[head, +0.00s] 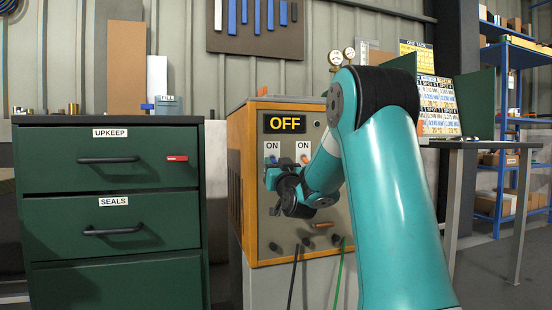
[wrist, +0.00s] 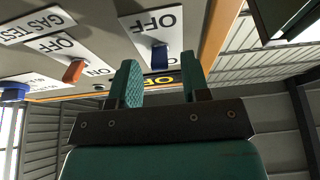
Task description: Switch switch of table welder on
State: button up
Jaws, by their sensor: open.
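The table welder (head: 239,170) is an orange-sided box with a grey front panel and a dark display reading OFF in yellow. Below the display, two white plates marked ON carry a blue lever (head: 273,160) on the left and a red lever (head: 304,158) on the right. The wrist view looks up at the panel tilted and upside down; there the blue lever (wrist: 160,56) and the orange-red lever (wrist: 73,70) stand on OFF/ON plates. My gripper (wrist: 160,85) is open and empty, with the blue lever seen just beyond and between its fingertips. In the head view my gripper (head: 273,178) covers the plates' lower parts.
A green drawer cabinet (head: 120,215) stands left of the welder. A table (head: 480,145) with posted charts and a blue shelf rack (head: 500,120) are on the right. In the wrist view a blue knob (wrist: 14,92) sits at the far left. Cables hang below the panel.

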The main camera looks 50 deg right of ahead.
jog(key=shift+w+d+r, duration=0.15)
jog(key=shift+w+d, duration=0.05)
jog(key=shift+w, duration=0.15)
jog(key=shift+c, duration=0.4)
grip_shut()
jog(key=shift+r, duration=0.15)
